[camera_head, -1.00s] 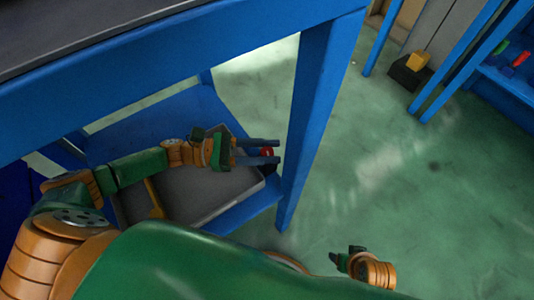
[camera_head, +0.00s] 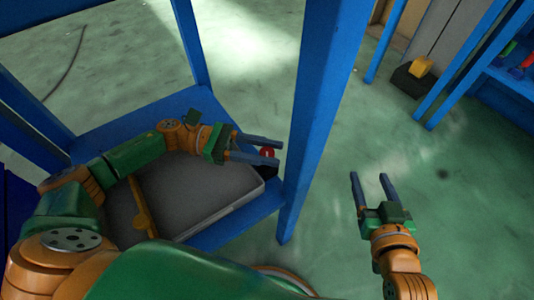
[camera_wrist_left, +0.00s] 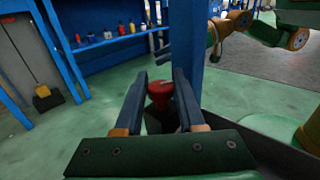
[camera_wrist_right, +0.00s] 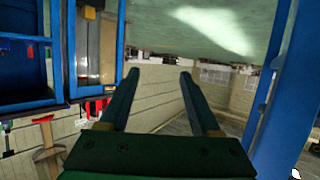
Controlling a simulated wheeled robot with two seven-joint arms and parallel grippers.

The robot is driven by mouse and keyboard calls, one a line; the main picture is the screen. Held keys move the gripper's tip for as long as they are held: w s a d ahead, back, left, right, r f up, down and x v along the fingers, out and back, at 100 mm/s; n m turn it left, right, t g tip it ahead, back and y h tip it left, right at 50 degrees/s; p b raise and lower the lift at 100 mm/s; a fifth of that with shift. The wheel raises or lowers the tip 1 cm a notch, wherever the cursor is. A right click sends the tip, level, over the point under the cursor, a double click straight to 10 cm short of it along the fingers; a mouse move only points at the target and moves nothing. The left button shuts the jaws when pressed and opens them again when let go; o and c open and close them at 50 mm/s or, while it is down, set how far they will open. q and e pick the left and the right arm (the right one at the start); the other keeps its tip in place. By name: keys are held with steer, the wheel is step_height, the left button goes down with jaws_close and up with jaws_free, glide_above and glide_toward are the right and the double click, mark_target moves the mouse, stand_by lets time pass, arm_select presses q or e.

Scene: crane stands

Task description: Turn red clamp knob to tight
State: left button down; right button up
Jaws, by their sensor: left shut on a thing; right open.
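The red clamp knob (camera_head: 267,152) is at the right end of the lower blue shelf, beside a blue post. It also shows in the left wrist view (camera_wrist_left: 160,90), between the fingertips, above a dark clamp body (camera_wrist_left: 163,118). My left gripper (camera_head: 279,150) reaches over the shelf and is shut on the knob, one finger on each side. The knob's marking is too small to read. My right gripper (camera_head: 369,182) is open and empty over the floor, right of the post; its parted fingers also show in the right wrist view (camera_wrist_right: 160,75).
A grey box (camera_head: 195,195) with a yellow bar (camera_head: 142,208) lies on the blue shelf (camera_head: 225,232) under my left arm. The blue post (camera_head: 322,120) stands between my grippers. A black block with a yellow top (camera_head: 415,78) is at the far right.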

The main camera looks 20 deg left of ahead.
arm_select(q)
steer(key=shift+f+g+b, duration=0.15)
steer(key=shift+g+b, duration=0.15)
steer(key=shift+b, duration=0.3)
steer(key=shift+m+g+b, duration=0.5)
arm_select(e)
step_height(320, 180, up, 18)
steer(key=s+a+n+t+y, duration=0.1)
steer(key=t+y, duration=0.3)
steer(key=t, duration=0.6)
steer(key=shift+s+a+f, duration=0.25)
steer(key=shift+s+a, duration=0.2)
steer(key=shift+s, duration=0.3)
arm_select(q)
steer(key=c, duration=0.5)
jaws_free()
